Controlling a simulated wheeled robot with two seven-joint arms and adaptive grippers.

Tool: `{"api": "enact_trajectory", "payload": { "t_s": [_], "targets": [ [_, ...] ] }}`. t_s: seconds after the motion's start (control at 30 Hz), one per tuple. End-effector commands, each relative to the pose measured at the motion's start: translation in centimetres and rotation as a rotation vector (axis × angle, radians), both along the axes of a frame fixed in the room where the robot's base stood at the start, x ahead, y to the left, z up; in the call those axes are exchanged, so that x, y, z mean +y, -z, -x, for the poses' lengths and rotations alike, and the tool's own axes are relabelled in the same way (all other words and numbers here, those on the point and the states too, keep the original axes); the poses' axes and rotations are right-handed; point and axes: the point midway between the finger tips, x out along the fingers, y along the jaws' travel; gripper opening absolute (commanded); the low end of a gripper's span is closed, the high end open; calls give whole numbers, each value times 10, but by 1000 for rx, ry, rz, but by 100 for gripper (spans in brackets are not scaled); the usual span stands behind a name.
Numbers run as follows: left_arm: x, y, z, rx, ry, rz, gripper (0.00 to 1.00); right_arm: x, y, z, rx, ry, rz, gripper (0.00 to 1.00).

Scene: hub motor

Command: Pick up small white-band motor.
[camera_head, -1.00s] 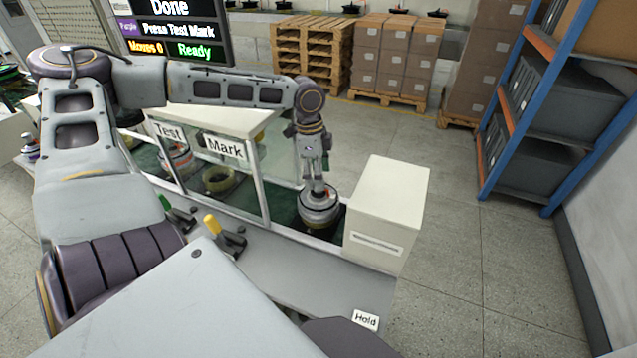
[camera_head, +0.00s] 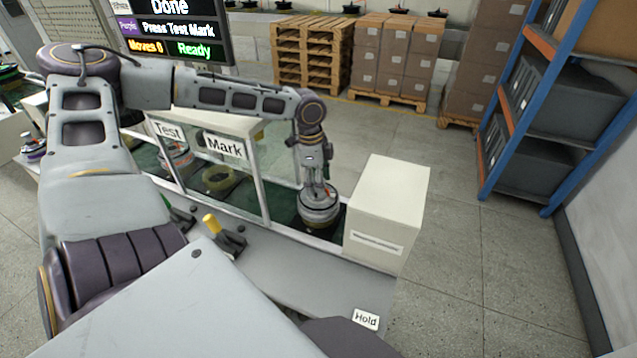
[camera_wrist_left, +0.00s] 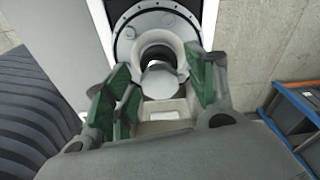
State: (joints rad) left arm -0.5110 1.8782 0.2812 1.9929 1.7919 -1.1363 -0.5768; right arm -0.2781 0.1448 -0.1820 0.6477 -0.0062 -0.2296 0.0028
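A small round motor with a whitish band (camera_head: 319,212) sits in the right end of the bench's green-floored bay, beside the white box. My left gripper (camera_head: 319,188) points down over it, with its fingertips at the motor's top. In the left wrist view the gripper (camera_wrist_left: 163,88) has its green-padded fingers apart, on either side of the motor's raised centre hub. The motor's grey bolted rim (camera_wrist_left: 128,38) shows beyond them. A gap shows at the left pad; contact at the right pad is unclear. My right gripper is not in view.
A white box (camera_head: 386,212) stands right of the motor. Clear panels and a frame with a "Mark" sign (camera_head: 225,146) and a "Test" sign (camera_head: 169,131) stand left. A yellow-handled lever (camera_head: 211,223) is in front. The screen (camera_head: 170,30) reads "Press Test Mark".

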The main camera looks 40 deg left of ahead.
Motion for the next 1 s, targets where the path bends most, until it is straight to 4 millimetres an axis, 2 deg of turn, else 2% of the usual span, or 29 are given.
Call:
{"api": "enact_trajectory", "payload": {
  "t_s": [0.03,0.23,0.4,1.0],
  "targets": [
    [0,0,0,0,0,0,45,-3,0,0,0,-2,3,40],
    [0,0,0,0,0,0,19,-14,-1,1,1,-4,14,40],
    [0,0,0,0,0,0,0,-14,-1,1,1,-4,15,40],
    [0,-3,-2,-5,1,1,0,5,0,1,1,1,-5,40]
  ]
}}
